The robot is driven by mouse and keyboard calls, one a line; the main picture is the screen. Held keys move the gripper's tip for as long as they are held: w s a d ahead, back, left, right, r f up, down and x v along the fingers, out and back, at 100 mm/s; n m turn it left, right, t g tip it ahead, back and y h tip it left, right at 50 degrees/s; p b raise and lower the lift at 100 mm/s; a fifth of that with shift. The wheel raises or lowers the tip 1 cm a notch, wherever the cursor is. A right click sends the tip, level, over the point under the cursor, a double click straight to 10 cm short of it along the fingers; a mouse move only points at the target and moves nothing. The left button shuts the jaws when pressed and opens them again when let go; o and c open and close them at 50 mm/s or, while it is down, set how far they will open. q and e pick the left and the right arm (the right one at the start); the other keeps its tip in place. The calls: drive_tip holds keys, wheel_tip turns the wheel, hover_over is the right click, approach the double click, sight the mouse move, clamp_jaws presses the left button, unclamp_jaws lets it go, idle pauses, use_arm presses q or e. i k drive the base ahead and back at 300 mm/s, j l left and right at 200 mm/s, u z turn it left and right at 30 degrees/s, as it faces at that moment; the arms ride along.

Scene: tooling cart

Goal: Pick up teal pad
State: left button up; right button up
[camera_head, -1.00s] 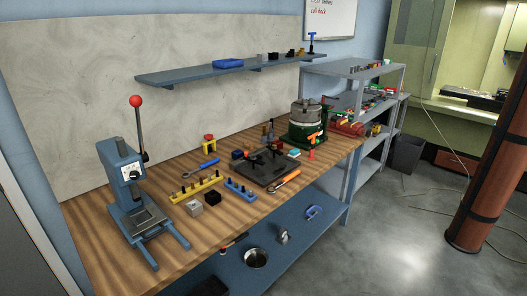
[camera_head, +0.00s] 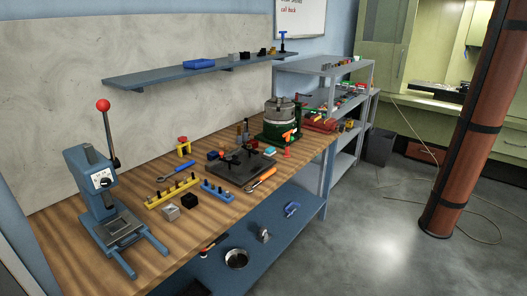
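A small teal pad (camera_head: 270,151) lies on the wooden workbench (camera_head: 62,238), just right of the black fixture plate (camera_head: 238,172) and in front of the green round machine (camera_head: 283,122). It looks small and flat from here. A small red piece (camera_head: 287,153) stands close to its right. Neither of my grippers shows in the head view.
A blue arbor press (camera_head: 103,195) stands at the bench's near left. A yellow rack (camera_head: 173,191), a blue rack (camera_head: 217,191) and an orange-handled tool (camera_head: 260,180) lie along the bench. A blue lower shelf (camera_head: 262,262) lies below. Open floor (camera_head: 375,235) lies right, before a brown column (camera_head: 470,130).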

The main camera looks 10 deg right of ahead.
sight(269, 152)
drive_tip(key=u, duration=0.4)
drive_tip(key=i+l+u, duration=0.1)
drive_tip(key=u, duration=0.3)
drive_tip(key=l+u, duration=0.2)
drive_tip(key=u, duration=0.2)
drive_tip(key=i+l+u, duration=0.25)
drive_tip(key=l+u, duration=0.2)
drive_tip(key=l, duration=0.7)
drive_tip(key=l+u, duration=0.45)
drive_tip(key=l, duration=0.75)
